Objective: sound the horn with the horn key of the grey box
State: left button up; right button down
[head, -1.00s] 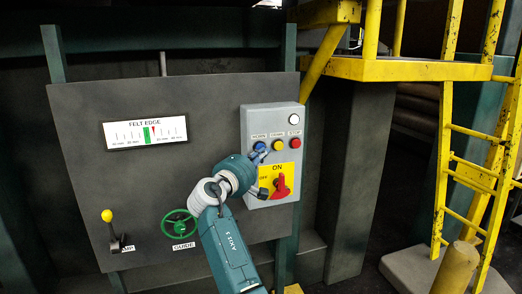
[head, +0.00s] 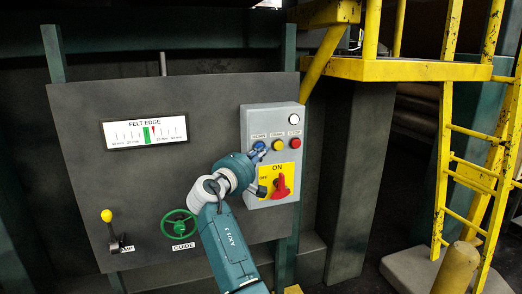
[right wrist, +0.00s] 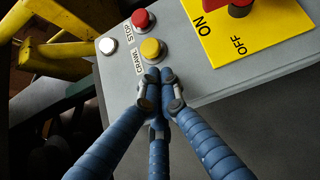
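The grey box (head: 250,118) is fixed to the right side of a dark panel. Its horn key, a round blue button (head: 259,146), sits at the left end of a row under a small label. My right gripper (head: 259,154) is just below the blue button in the head view. In the right wrist view its blue fingers (right wrist: 160,78) are drawn together with nothing seen between them, beside the CRAWL label. They hide the horn key there. I cannot tell whether the fingertips touch it. My left gripper is not in view.
A yellow crawl button (head: 278,145), a red stop button (head: 295,143) and a white lamp or button (head: 294,119) are close by. A red rotary switch (head: 281,187) juts out below. The dark panel also bears a gauge (head: 145,132), a green handwheel (head: 179,225) and a yellow-knobbed lever (head: 107,215).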

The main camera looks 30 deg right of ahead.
dwell(0.4)
jog(key=shift+s+a+p, duration=0.25)
jog(key=shift+s+p, duration=0.2)
jog(key=shift+s, duration=0.4)
jog(key=s+p, duration=0.1)
jog(key=s, duration=0.1)
jog(key=s+a+p, duration=0.1)
jog(key=s, duration=0.2)
jog(key=shift+w+f, duration=0.1)
dwell(0.6)
